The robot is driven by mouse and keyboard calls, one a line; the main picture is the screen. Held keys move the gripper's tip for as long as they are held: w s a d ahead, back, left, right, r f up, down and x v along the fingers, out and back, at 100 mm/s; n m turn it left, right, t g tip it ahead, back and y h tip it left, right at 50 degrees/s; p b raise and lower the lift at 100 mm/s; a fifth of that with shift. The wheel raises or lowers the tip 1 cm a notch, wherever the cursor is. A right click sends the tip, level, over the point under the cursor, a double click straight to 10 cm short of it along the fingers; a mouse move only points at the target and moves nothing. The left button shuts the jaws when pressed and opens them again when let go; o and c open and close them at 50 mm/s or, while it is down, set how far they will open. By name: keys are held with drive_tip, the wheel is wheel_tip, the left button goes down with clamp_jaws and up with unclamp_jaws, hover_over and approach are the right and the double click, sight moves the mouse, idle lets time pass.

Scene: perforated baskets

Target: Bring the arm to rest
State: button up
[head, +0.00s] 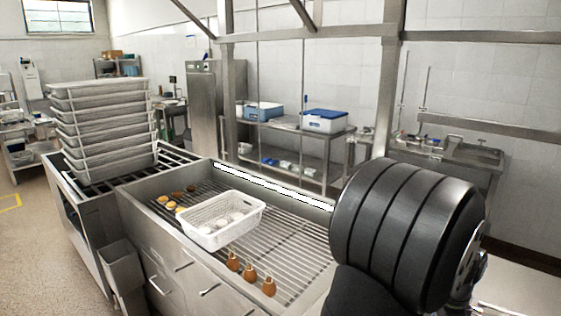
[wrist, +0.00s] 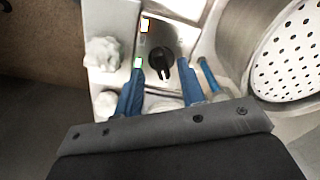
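My gripper (wrist: 161,75) shows in the wrist view as two blue fingers held apart. I see nothing clearly gripped between them. A black knob-like thing on a pale surface shows beyond the fingertips. In the head view my dark arm fills the right side, and my gripper is out of sight there. A white perforated basket (head: 212,232) with several whitish round things in it stands on the slatted metal counter (head: 290,240), left of my arm and apart from it.
Several brown pear-shaped things (head: 250,274) stand on the slats before the basket; small round things (head: 171,205) lie behind it. A tall basket stack (head: 105,135) stands at left. A perforated metal vessel (wrist: 285,68) and a crumpled white thing (wrist: 102,52) show in the wrist view.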

wheel_tip(320, 180, down, 2)
drive_tip(key=shift+f, duration=0.3)
drive_tip(key=n, duration=0.6)
drive_tip(key=shift+s+n, duration=0.2)
drive_tip(key=shift+n, duration=0.2)
drive_tip(key=shift+r+n, duration=0.3)
wheel_tip(320, 180, up, 11)
drive_tip(key=shift+r, duration=0.1)
